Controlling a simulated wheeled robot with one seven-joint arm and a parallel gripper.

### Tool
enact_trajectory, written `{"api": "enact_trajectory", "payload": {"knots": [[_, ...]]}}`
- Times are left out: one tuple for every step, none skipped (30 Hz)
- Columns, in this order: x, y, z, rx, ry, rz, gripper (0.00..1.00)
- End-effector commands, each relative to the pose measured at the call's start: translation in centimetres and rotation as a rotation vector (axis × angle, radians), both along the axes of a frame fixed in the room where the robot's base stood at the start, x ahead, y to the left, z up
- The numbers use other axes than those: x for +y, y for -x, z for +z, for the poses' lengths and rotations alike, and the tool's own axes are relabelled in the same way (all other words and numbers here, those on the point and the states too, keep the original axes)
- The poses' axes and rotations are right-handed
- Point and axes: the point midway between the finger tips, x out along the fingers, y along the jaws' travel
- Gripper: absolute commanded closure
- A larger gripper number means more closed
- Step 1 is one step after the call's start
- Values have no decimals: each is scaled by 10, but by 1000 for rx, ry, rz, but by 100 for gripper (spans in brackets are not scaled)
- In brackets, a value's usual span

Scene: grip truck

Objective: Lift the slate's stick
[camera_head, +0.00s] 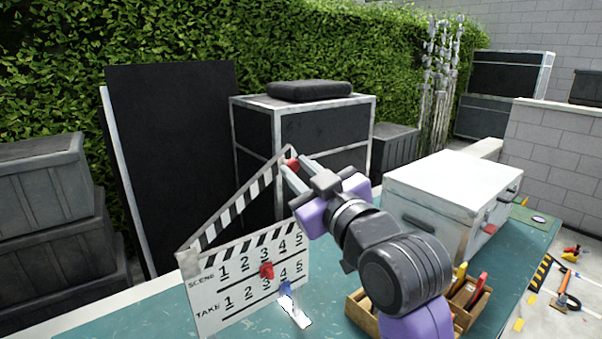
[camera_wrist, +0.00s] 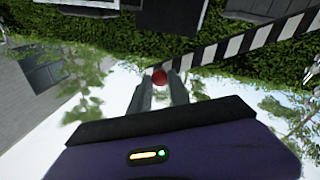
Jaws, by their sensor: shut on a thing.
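The slate (camera_head: 248,283) stands upright on the teal table, a white board with black numbers and the words scene and take. Its striped stick (camera_head: 232,212) is raised at a steep angle, hinged at the board's left end, with a wide gap above the board at the right. A red knob (camera_head: 291,164) is at the stick's free end. My gripper (camera_head: 290,168) is shut on this red knob. In the wrist view the red knob (camera_wrist: 159,77) sits between my fingertips, and the striped stick (camera_wrist: 240,43) runs up to the right.
A white case (camera_head: 450,190) and a wooden tool tray (camera_head: 358,311) stand right on the table (camera_head: 135,316). A red knob and a blue-and-white item (camera_head: 293,308) are at the slate's front. Dark cases and a hedge stand behind.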

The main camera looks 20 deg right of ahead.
Motion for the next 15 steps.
{"api": "enact_trajectory", "payload": {"knots": [[0, 0, 0, -1, 0, 0, 100], [0, 0, 0, -1, 0, 0, 100], [0, 0, 0, -1, 0, 0, 100], [0, 0, 0, -1, 0, 0, 100], [0, 0, 0, -1, 0, 0, 100], [0, 0, 0, -1, -1, 0, 71], [0, 0, 0, -1, -1, 0, 65], [0, 0, 0, -1, -1, 0, 59], [0, 0, 0, -1, -1, 0, 55], [0, 0, 0, -1, -1, 0, 55], [0, 0, 0, -1, -1, 0, 55], [0, 0, 0, 0, -1, 0, 55], [0, 0, 0, 0, -1, 0, 55], [0, 0, 0, 0, -1, 0, 55], [0, 0, 0, 0, -1, 0, 55]]}}
